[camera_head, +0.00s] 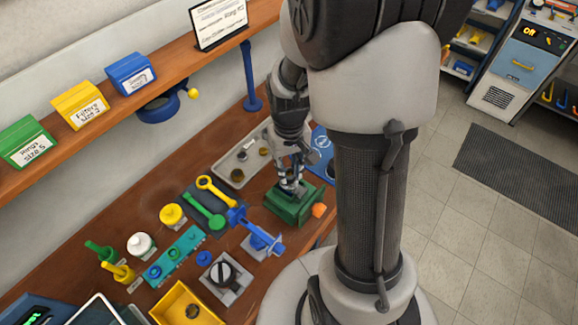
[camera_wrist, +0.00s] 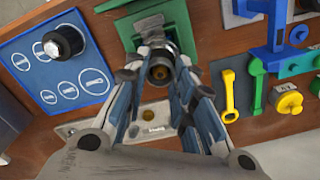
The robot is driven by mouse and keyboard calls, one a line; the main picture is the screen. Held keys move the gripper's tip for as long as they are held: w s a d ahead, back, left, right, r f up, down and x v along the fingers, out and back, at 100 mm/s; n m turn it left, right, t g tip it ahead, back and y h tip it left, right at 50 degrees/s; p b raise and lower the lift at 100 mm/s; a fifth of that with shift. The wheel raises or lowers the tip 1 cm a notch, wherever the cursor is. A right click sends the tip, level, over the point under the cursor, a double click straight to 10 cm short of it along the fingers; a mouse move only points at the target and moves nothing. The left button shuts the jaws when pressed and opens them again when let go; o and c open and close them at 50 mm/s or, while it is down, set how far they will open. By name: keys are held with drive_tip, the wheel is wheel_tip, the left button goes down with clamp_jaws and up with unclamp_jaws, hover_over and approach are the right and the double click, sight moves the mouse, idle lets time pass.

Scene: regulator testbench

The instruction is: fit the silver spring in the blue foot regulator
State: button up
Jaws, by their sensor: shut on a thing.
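My gripper (camera_wrist: 160,76) is shut on a small round piece, with its fingertips close together over the green vise. In the wrist view a dark grey ring with a brass-coloured centre (camera_wrist: 161,72) shows between the fingertips. I cannot tell whether it is the spring or part of the regulator. The green vise (camera_wrist: 128,28) has grey jaws and also shows in the head view (camera_head: 285,208), directly below my gripper (camera_head: 292,184). No silver spring and no blue regulator foot can be made out clearly; the fingers hide part of the vise.
A blue board with white circles (camera_wrist: 40,72) bears a dark knob (camera_wrist: 63,42). A grey tray (camera_head: 228,170) holds small parts. Yellow wrench (camera_head: 213,190), green wrench (camera_head: 203,208) and a blue tool stand (camera_head: 262,243) are near the vise. A wooden shelf (camera_head: 185,62) overhangs the back.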

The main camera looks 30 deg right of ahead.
drive_tip(key=o, duration=0.9)
drive_tip(key=shift+o, duration=0.6)
drive_tip(key=o, duration=0.4)
drive_tip(key=shift+r+p, duration=3.25)
drive_tip(key=shift+r, duration=0.8)
